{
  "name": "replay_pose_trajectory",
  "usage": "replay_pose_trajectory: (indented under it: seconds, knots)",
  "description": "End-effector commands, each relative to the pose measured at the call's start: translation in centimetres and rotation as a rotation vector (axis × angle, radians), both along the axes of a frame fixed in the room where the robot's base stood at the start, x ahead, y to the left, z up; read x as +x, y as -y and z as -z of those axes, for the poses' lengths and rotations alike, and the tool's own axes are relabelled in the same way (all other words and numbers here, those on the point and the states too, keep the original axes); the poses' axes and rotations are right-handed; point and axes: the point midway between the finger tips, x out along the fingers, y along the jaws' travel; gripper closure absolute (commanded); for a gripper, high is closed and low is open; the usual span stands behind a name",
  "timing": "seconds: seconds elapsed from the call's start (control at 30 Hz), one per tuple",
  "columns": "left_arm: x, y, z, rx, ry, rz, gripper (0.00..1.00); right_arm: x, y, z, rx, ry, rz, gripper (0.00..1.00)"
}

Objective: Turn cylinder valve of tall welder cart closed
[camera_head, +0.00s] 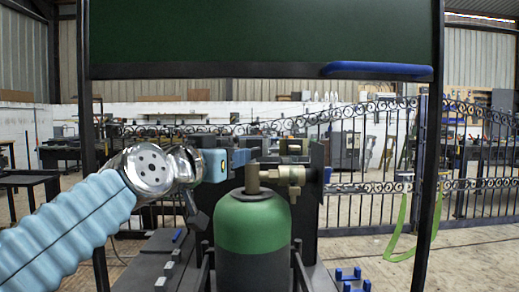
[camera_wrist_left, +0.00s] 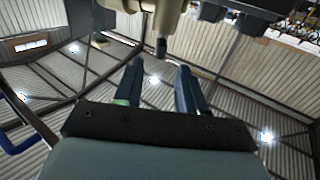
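The gas cylinder (camera_head: 252,226) with a green shoulder stands upright in the dark cart (camera_head: 318,215), low in the middle of the head view. A brown post (camera_head: 253,180) rises from its top. A beige valve body (camera_head: 288,175) sits right of the post and ends near a small blue part (camera_head: 327,174). My left gripper (camera_head: 243,157) is at valve height, left of the beige body. In the left wrist view its fingers (camera_wrist_left: 160,72) are apart and empty, with a dark stub (camera_wrist_left: 161,47) and the beige body (camera_wrist_left: 165,16) beyond their tips. Contact cannot be told. My right gripper is out of view.
A dark green panel (camera_head: 260,35) on black posts with a blue bar (camera_head: 376,70) frames the upper view. A scrolled iron gate (camera_head: 370,165) stands behind on the right. Small blue brackets (camera_head: 350,276) lie at lower right. Bare floor (camera_head: 465,250) is at the right.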

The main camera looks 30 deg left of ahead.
Motion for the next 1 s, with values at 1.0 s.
replay_pose_trajectory:
  seconds: [1.0]
  knots:
    - [10.7,-0.3,0.1,-0.001,-0.001,0.0,0.78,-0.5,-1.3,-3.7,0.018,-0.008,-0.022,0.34]
